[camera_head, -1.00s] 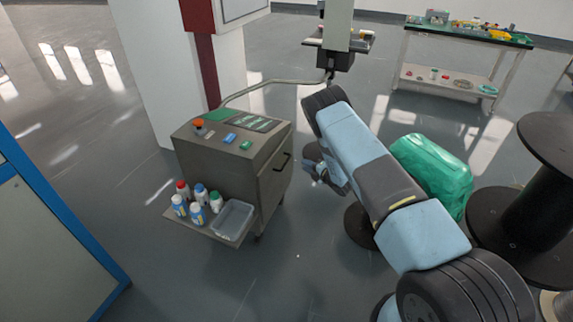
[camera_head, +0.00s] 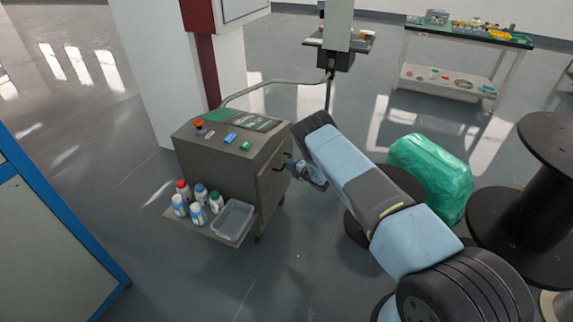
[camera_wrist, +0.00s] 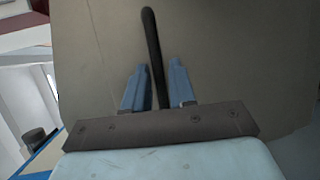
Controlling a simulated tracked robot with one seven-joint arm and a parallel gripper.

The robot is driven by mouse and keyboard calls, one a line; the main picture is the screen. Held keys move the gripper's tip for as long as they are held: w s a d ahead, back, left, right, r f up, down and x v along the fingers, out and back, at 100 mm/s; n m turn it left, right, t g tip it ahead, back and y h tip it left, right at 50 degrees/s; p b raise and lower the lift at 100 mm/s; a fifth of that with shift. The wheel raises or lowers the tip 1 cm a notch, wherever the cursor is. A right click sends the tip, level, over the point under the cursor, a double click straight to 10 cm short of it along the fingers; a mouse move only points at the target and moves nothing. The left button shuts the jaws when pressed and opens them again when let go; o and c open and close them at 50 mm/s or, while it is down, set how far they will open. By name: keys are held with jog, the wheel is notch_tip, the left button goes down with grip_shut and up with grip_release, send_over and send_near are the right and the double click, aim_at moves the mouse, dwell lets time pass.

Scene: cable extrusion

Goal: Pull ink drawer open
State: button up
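The ink drawer (camera_head: 271,195) is the front panel on the right side of the grey cabinet (camera_head: 222,170), and it looks closed. It also fills most of the wrist view (camera_wrist: 235,55). Its black bar handle (camera_wrist: 152,45) runs between the two blue fingers of my gripper (camera_wrist: 155,85) in the wrist view. The fingers stand apart, one on each side of the handle, with a gap visible. In the head view my gripper (camera_head: 291,168) is at the drawer front, and the handle is largely hidden there.
Several bottles (camera_head: 199,197) and a clear tray (camera_head: 232,220) sit on the cabinet's low shelf. A green wrapped bundle (camera_head: 432,178) and a black spool (camera_head: 530,190) stand right of my arm. The floor in front of the cabinet is clear.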

jog(key=shift+x, duration=1.25)
grip_shut()
